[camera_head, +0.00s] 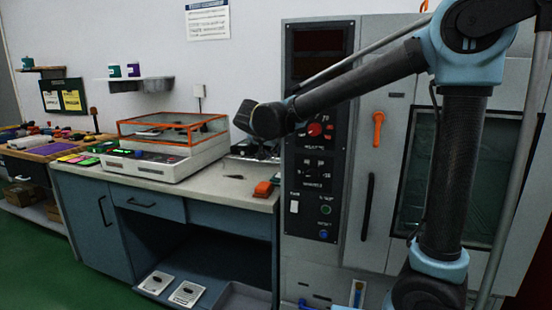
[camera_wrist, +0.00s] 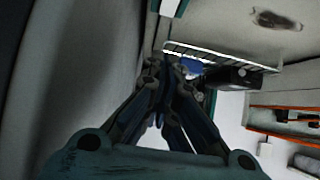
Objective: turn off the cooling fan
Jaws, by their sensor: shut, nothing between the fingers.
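My gripper (camera_wrist: 163,75) is shut and empty in the wrist view, its fingertips close together. Close beyond the fingertips are a white wire rack (camera_wrist: 222,61), a small blue part (camera_wrist: 192,67) and a black box (camera_wrist: 235,77). I cannot tell whether these belong to the cooling fan. In the head view my arm reaches left across the tall grey cabinet, and its dark end is over the bench's right end. The cabinet's black control panel (camera_head: 315,180) has a red knob (camera_head: 315,129), a white switch (camera_head: 294,207), and a green and a blue button. Their labels are too small to read.
A white bench device (camera_head: 160,165) with an orange-framed cover (camera_head: 172,128) stands on the bench. A red-orange object (camera_head: 263,189) lies near the bench's right front edge. The cabinet has an orange handle (camera_head: 378,130) and a windowed door. The green floor (camera_head: 95,285) at left is clear.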

